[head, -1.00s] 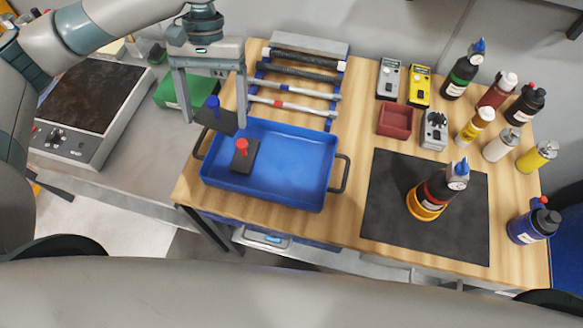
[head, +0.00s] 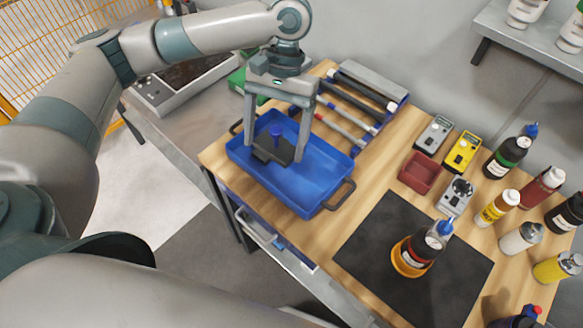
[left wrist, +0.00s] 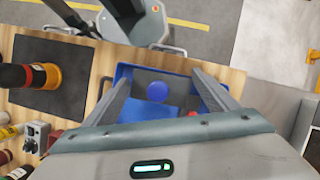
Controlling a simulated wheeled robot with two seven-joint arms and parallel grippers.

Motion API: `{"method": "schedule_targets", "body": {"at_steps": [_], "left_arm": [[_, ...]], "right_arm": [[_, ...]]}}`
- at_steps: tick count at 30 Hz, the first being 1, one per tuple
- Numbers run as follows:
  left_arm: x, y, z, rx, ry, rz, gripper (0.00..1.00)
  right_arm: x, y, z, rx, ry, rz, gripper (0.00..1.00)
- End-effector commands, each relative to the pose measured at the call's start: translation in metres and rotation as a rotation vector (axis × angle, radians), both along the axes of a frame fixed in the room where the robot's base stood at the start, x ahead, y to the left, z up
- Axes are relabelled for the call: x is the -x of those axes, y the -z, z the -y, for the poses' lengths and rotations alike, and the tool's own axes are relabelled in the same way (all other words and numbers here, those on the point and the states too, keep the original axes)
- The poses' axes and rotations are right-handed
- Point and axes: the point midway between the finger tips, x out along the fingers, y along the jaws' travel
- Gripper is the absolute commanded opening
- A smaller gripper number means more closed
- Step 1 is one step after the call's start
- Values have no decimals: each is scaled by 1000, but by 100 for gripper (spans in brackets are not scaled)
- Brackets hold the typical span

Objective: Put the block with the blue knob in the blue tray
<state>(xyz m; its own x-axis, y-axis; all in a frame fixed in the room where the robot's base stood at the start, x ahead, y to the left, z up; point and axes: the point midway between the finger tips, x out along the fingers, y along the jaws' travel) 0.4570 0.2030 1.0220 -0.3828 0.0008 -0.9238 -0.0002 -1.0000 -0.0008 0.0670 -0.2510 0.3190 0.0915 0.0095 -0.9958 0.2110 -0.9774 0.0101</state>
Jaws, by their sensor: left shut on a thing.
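The block with the blue knob (head: 285,153) is dark and flat, and its blue knob shows in the left wrist view (left wrist: 157,92). My left gripper (head: 274,154) is shut on this block, with one finger on either side. It holds the block over the left part of the blue tray (head: 315,190); I cannot tell whether the block touches the tray floor. The tray also shows in the left wrist view (left wrist: 124,72). A red knob (left wrist: 192,113) shows beside the gripper finger there; in the head view it is hidden. My right gripper is not in view.
A rack of rods (head: 365,95) stands behind the tray. A red bin (head: 420,170), meters and several bottles stand to the right. A black mat (head: 375,245) holds a bottle in an orange ring (head: 408,262). The tray's right part is clear.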

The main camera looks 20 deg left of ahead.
Motion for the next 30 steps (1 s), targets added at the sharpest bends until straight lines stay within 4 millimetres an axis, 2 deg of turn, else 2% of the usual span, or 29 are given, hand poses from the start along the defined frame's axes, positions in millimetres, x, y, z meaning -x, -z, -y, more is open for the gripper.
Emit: {"method": "schedule_targets", "body": {"at_steps": [17,23,30], "left_arm": [[3,3,5,2,-50,-1,19],[12,13,22,5,-220,-3,19],[31,27,54,9,-585,-4,19]], "right_arm": [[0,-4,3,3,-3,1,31],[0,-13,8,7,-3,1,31],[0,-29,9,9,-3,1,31]]}}
